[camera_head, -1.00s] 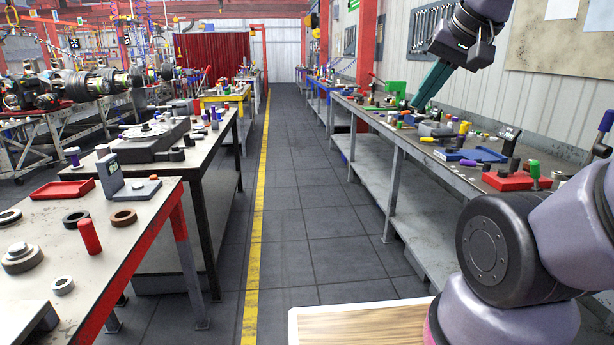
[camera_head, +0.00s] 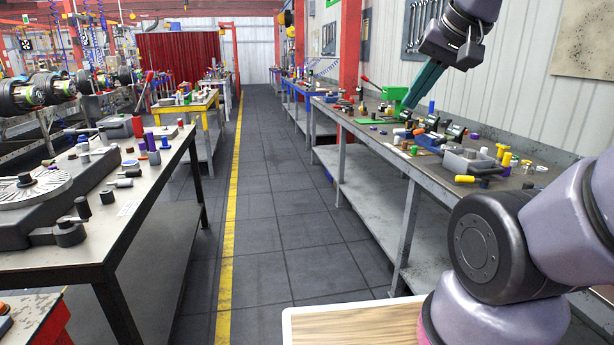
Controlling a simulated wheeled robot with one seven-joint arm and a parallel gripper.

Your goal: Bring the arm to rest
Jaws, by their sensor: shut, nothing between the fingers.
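My gripper (camera_head: 411,103) hangs at the upper right in the head view, at the end of my raised, folded arm. Its dark green fingers are together, point down and to the left, and hold nothing. In the picture the fingertips overlap the far part of the right-hand workbench (camera_head: 400,162). I cannot tell how high above the bench they are. The large rounded joints of my arm fill the lower right and hide part of that bench.
A bench with a round dial plate (camera_head: 28,188) stands close on the left. A yellow-edged table (camera_head: 186,108) stands beyond it. The grey floor aisle (camera_head: 285,215), with a yellow line (camera_head: 229,215), runs clear ahead to the far wall. A red post (camera_head: 356,50) rises on the right.

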